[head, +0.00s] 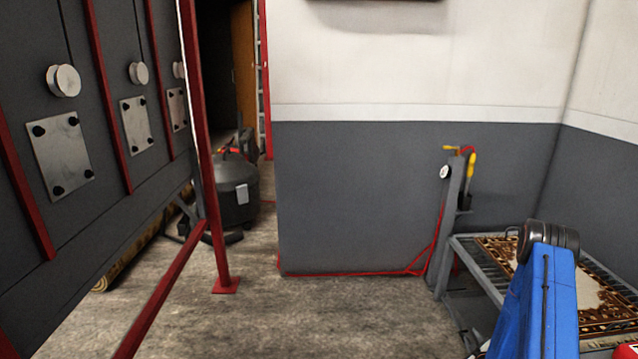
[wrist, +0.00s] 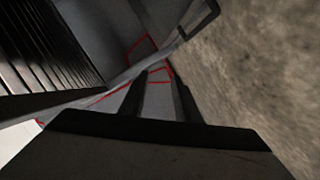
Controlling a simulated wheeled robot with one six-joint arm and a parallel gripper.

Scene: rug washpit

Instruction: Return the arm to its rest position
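My gripper (wrist: 159,76) shows in the wrist view as two dark fingers with a gap between them. It is open, and I see nothing held in the gap. My blue arm (head: 545,300) rises at the lower right of the head view, in front of the slatted metal table. The head view does not show my gripper. In the wrist view the fingers point past the table's frame toward the grey wall and red lines low down.
The slatted table (head: 466,258) bears a patterned rug (head: 607,312) close to my arm. A grey post (head: 452,215) with a gauge and yellow handle stands behind. A red-framed dark panel (head: 90,190) fills the left. A black tank (head: 237,190) stands farther back. The middle floor (head: 330,315) is clear.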

